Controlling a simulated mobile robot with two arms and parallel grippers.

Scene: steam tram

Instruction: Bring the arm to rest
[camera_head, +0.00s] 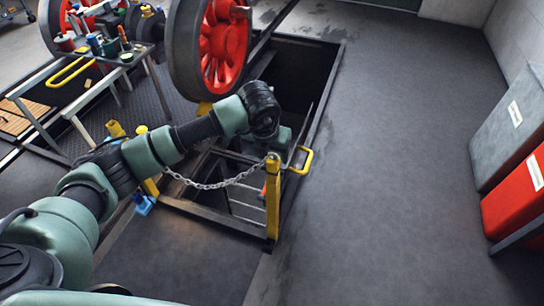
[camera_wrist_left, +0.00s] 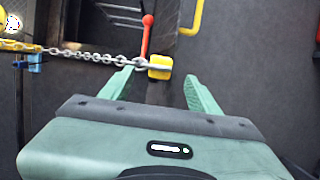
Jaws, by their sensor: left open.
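My left arm reaches in from the left in the head view, over a chained pit opening, and bends down at its dark wrist joint. My left gripper (camera_head: 283,140) is partly hidden behind that joint, above the pit near its right edge. In the left wrist view the left gripper (camera_wrist_left: 158,76) has its two green fingers spread, with nothing held. The yellow post (camera_head: 272,195) stands at the pit's near corner; its top (camera_wrist_left: 160,67) shows between the fingers in the wrist view, and I cannot tell the gap in depth. My right gripper is not in view.
A chain (camera_head: 215,183) runs from the post across the pit's near side. A yellow handrail (camera_head: 305,161) is close by the gripper. A red-tipped lever (camera_wrist_left: 147,35) shows near the post. Red wheels (camera_head: 222,45) and a tool table (camera_head: 90,72) stand behind.

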